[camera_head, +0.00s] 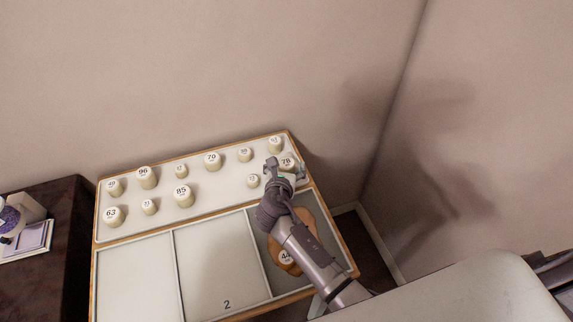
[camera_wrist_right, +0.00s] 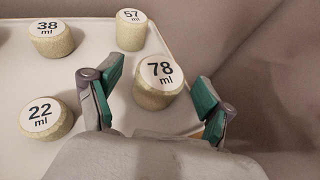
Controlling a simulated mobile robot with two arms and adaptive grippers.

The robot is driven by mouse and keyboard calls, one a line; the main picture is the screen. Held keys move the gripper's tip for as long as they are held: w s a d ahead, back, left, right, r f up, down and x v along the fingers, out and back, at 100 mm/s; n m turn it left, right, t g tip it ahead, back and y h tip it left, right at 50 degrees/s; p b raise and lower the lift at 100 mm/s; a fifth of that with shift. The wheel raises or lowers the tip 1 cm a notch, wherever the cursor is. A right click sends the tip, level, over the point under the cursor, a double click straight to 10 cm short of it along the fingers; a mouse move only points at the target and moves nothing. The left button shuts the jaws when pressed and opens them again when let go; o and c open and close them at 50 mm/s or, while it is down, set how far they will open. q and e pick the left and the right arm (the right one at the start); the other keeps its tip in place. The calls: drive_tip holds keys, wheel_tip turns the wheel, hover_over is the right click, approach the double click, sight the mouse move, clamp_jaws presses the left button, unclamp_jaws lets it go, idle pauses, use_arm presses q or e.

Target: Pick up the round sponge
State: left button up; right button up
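My right gripper (camera_head: 285,170) is over the right end of the tray's back shelf. In the wrist view the right gripper (camera_wrist_right: 160,105) is open, its green-padded fingers on either side of a pale round cylinder marked 78 ml (camera_wrist_right: 157,85). I cannot tell whether they touch it. That cylinder (camera_head: 287,161) also shows in the head view, partly behind the gripper. An orange-brown rounded thing (camera_head: 309,222) lies in the right compartment, partly hidden by my right arm, with a pale labelled cylinder (camera_head: 285,257) at it. I cannot tell which thing is the round sponge. My left gripper is not in view.
Cylinders marked 57 (camera_wrist_right: 131,30), 38 (camera_wrist_right: 51,39) and 22 (camera_wrist_right: 46,117) stand near the gripper. Several more stand leftward on the wood-edged tray (camera_head: 130,268). Its left and middle compartments look empty. A dark cabinet (camera_head: 62,225) is at left; walls close the back and right.

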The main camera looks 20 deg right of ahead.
drive_tip(key=c, duration=0.9)
